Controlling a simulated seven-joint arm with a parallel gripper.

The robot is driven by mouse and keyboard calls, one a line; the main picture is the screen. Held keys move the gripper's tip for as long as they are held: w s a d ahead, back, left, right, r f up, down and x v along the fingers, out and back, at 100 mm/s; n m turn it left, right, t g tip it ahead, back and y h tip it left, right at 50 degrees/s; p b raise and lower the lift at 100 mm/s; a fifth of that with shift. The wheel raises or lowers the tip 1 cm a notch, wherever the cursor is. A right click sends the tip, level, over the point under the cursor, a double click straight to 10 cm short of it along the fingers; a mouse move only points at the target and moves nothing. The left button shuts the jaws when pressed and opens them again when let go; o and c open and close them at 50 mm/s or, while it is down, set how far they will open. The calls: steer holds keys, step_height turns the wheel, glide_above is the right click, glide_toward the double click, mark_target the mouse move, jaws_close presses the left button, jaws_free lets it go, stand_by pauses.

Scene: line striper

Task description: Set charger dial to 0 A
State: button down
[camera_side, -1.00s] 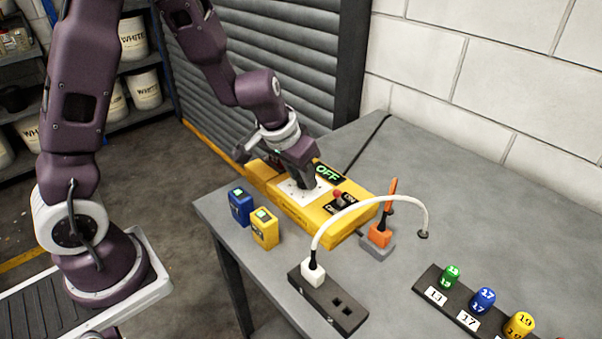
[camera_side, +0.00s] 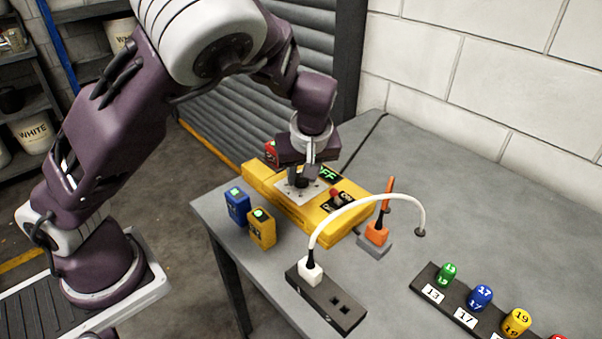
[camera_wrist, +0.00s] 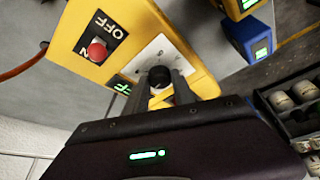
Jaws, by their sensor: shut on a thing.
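The yellow charger (camera_side: 262,183) lies on the grey table, with a white dial plate (camera_side: 287,191) on top. The black dial knob (camera_wrist: 160,77) shows in the wrist view between my two fingers. My gripper (camera_side: 303,179) points down over the plate and is shut on the knob. The green display (camera_side: 328,173) is partly covered by my gripper in the side view; its visible letters fit OFF. A red switch (camera_side: 336,194), also seen in the wrist view (camera_wrist: 97,50), sits beside the plate. The knob's pointer and most dial marks are too small or hidden to read.
A blue battery (camera_side: 237,206) and a yellow battery (camera_side: 261,229) stand left of the charger. A white cable (camera_side: 365,203) arches from a black socket strip (camera_side: 327,301). An orange-handled tool (camera_side: 379,232) and a rack of numbered caps (camera_side: 466,303) are on the right.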

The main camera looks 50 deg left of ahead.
steer(key=n+g, duration=0.1)
steer(key=n, duration=0.1)
steer(key=n+g, duration=0.1)
steer(key=n, duration=0.2)
steer(key=shift+w+d+f+n, duration=0.1)
steer(key=shift+w+d+n, duration=0.05)
steer(key=shift+n, duration=0.15)
steer(key=n+g, duration=0.1)
steer(key=n, duration=0.1)
steer(key=n+g, duration=0.1)
steer(key=n, duration=0.3)
steer(key=shift+w+g, duration=0.25)
steer(key=shift+g, duration=0.15)
steer(key=n, duration=0.2)
steer(key=n+g+h, duration=0.1)
steer(key=n, duration=0.3)
steer(key=shift+w+a+n+g+h, duration=0.15)
steer(key=shift+a+n+g+h, duration=0.15)
steer(key=shift+n+h, duration=0.1)
steer(key=n+h, duration=0.2)
steer(key=n, duration=0.3)
steer(key=shift+w+a, duration=0.1)
steer(key=shift+n, duration=0.4)
steer(key=c, duration=1.1)
jaws_free()
steer(key=shift+o, duration=0.2)
steer(key=shift+a, duration=0.1)
